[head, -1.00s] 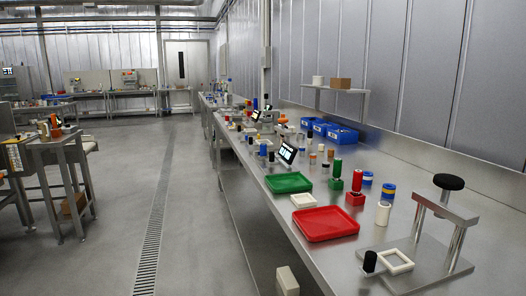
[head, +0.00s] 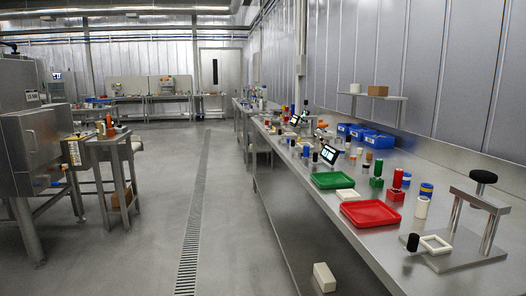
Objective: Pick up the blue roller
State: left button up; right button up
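A small upright blue cylinder (head: 306,151) stands on the long steel bench, left of the black tilted display. It may be the blue roller, but it is too small to be sure. A blue and yellow ringed cylinder (head: 426,191) and a blue and white one (head: 406,178) stand farther right, beside a red upright roller (head: 397,179) in a red block. A green upright roller (head: 378,168) stands in a green block. Neither of my grippers shows in the head view.
The steel bench (head: 340,222) runs along the right wall, with a green tray (head: 334,188), a red tray (head: 346,216), blue bins (head: 380,141) and a metal press frame (head: 462,222). The floor aisle (head: 150,240) is open; a machine (head: 30,135) stands left.

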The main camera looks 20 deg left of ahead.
aim_at(306, 150)
jog(key=u, duration=1.05)
jog(key=i, duration=0.95)
jog(key=u, duration=0.45)
jog(key=i, duration=1.25)
jog(key=z, duration=0.7)
